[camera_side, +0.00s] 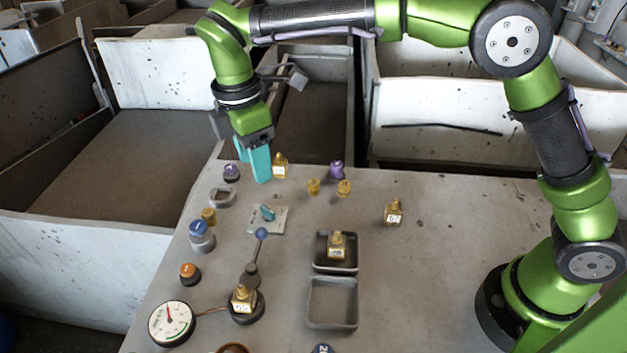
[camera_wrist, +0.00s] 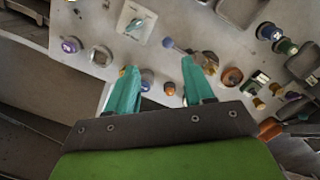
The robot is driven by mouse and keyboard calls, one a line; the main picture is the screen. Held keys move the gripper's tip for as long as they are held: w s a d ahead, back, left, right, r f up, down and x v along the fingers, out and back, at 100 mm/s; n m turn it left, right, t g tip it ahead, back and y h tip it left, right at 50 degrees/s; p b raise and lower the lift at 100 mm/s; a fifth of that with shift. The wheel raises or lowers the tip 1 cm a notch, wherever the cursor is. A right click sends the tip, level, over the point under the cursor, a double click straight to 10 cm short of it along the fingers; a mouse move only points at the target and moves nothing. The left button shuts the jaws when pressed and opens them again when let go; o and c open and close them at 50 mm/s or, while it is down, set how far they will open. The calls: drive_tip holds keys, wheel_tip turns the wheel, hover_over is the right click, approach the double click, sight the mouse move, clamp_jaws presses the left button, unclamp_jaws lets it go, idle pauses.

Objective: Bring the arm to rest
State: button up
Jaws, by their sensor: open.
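My gripper (camera_side: 262,178) has teal fingers and hangs above the far left part of the grey work table (camera_side: 440,255). In the wrist view my gripper (camera_wrist: 162,74) shows two teal fingers spread apart, with nothing held between them. In the side view a brass bottle-like piece with a white label (camera_side: 279,166) stands close to the right of the fingers; I cannot tell the exact gap. My green arm reaches over the table from its base at the right.
Brass pieces (camera_side: 393,212), a purple piece (camera_side: 337,170), two joined trays (camera_side: 332,303), a lever (camera_side: 254,257), a gauge (camera_side: 171,323) and several knobs (camera_side: 202,236) stand on the table. White-walled bins (camera_side: 500,119) lie beyond it. The table's right part is mostly clear.

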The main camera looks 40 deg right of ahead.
drive_tip(key=s+d+r+m+t+y, duration=0.1)
drive_tip(key=s+d+r+m+t, duration=0.1)
drive_tip(key=s+d+m, duration=0.7)
drive_tip(key=s+d+r+m+t+y, duration=0.1)
drive_tip(key=s+d+m+t, duration=0.4)
drive_tip(key=s+d+m, duration=0.5)
drive_tip(key=d+r+m, duration=0.1)
drive_tip(key=d, duration=0.2)
drive_tip(key=shift+s+r+m+y, duration=0.15)
drive_tip(key=shift+r+m+y, duration=0.15)
drive_tip(key=shift+y, duration=0.1)
